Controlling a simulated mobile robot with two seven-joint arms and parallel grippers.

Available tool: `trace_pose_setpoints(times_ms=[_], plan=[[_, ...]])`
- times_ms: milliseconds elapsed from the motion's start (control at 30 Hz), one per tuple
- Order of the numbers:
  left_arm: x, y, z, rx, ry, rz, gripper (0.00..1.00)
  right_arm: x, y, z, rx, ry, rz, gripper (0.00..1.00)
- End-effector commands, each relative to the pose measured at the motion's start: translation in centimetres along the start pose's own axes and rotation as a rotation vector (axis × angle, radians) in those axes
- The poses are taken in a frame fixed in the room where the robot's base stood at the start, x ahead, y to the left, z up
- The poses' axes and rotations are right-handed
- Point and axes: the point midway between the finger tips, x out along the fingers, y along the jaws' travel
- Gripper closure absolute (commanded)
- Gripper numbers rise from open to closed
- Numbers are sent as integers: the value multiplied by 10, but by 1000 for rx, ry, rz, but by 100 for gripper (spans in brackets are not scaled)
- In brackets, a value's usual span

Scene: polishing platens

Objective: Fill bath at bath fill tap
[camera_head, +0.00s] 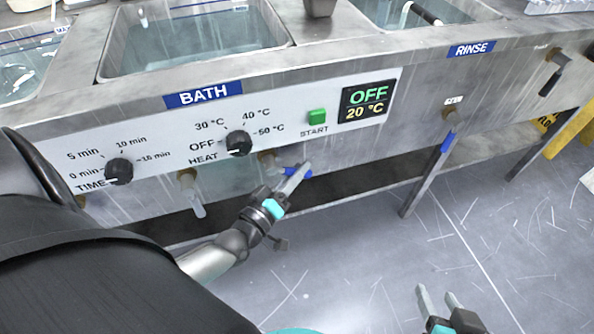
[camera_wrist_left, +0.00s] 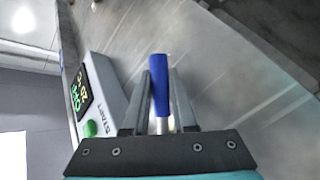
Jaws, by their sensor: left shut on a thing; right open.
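In the left wrist view the blue lever (camera_wrist_left: 160,85) stands between the two fingers (camera_wrist_left: 160,105). My right gripper (camera_head: 438,298) is open and empty at the bottom of the head view, away from the bench.
The panel has a time knob (camera_head: 119,171), a heat knob (camera_head: 239,143), a green START button (camera_head: 317,116) and a display (camera_head: 367,100) reading OFF, 20 °C. A pale-handled tap (camera_head: 187,178) hangs left. The rinse tank (camera_head: 352,8) is at right. Floor in front is clear.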

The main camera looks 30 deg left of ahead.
Motion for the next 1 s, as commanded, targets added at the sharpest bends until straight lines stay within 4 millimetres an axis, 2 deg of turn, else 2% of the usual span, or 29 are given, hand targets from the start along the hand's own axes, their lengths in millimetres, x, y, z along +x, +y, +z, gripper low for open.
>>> trace_pose_setpoints(times_ms=[33, 167, 1000], plan=[[0, 0, 0, 0, 0, 0, 87, 0, 0, 0, 0, 0, 0, 50], [0, 0, 0, 0, 0, 0, 100, 0, 0, 0, 0, 0, 0, 50], [0, 0, 0, 0, -1, 0, 100, 0, 0, 0, 0, -1, 1, 50]])
